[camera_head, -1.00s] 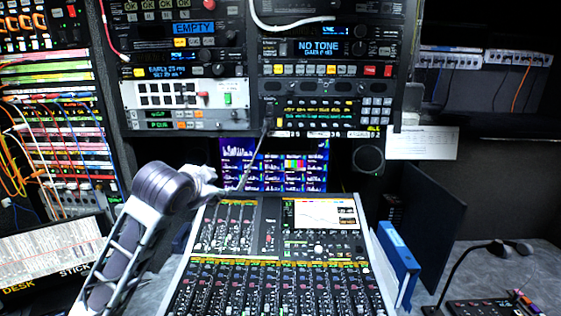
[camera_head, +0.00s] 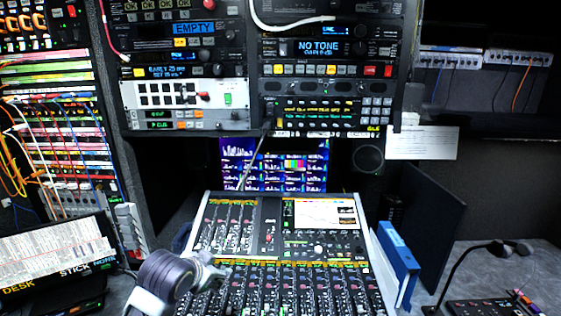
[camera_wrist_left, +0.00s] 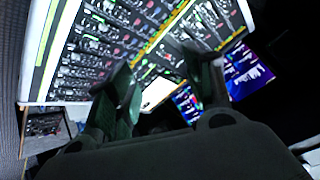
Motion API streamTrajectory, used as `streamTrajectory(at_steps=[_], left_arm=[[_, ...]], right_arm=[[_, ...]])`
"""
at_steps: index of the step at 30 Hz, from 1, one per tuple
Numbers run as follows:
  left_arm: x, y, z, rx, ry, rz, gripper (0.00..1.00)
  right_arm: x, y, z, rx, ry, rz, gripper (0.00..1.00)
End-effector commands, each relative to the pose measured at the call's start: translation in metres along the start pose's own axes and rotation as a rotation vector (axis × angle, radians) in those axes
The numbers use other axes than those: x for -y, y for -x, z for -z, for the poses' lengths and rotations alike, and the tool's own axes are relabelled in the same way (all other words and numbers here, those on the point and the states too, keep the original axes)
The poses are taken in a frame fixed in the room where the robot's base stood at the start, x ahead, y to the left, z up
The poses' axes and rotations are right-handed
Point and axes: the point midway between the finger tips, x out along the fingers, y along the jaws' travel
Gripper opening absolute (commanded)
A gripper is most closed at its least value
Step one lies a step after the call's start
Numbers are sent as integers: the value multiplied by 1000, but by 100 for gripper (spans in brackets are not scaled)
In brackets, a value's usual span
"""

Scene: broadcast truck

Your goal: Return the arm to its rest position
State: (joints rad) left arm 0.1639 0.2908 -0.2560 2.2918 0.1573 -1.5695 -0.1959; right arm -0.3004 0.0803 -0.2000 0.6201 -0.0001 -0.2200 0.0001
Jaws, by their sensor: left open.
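My left arm comes in at the bottom left of the head view. Its gripper (camera_head: 212,272) is over the lower left part of the mixing console (camera_head: 225,222). In the left wrist view the two dark fingers (camera_wrist_left: 165,92) stand apart with nothing between them. Past them are the console (camera_wrist_left: 120,45), tilted in the picture, and part of the lit multi-screen monitor (camera_wrist_left: 250,68). I cannot tell how high the gripper is above the console. My right gripper is not in view.
A desk screen (camera_head: 55,255) stands at the left beside a patch bay (camera_head: 70,150) with loose cables. A blue binder (camera_head: 396,262) stands right of the console. A gooseneck microphone (camera_head: 460,268) rises at the right. Equipment racks (camera_head: 190,60) fill the back.

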Motion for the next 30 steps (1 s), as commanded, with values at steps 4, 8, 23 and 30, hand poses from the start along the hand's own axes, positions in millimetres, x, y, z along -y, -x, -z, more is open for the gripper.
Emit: streamTrajectory(at_steps=[4,8,23,30], left_arm=[[-17,-6,-31,46,48,-28,52],[-30,-8,-56,86,88,-45,52],[-80,-4,-155,251,245,-97,52],[-102,6,-202,338,318,-110,52]], right_arm=[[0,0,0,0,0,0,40],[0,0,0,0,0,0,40],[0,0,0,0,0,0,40],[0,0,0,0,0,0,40]])
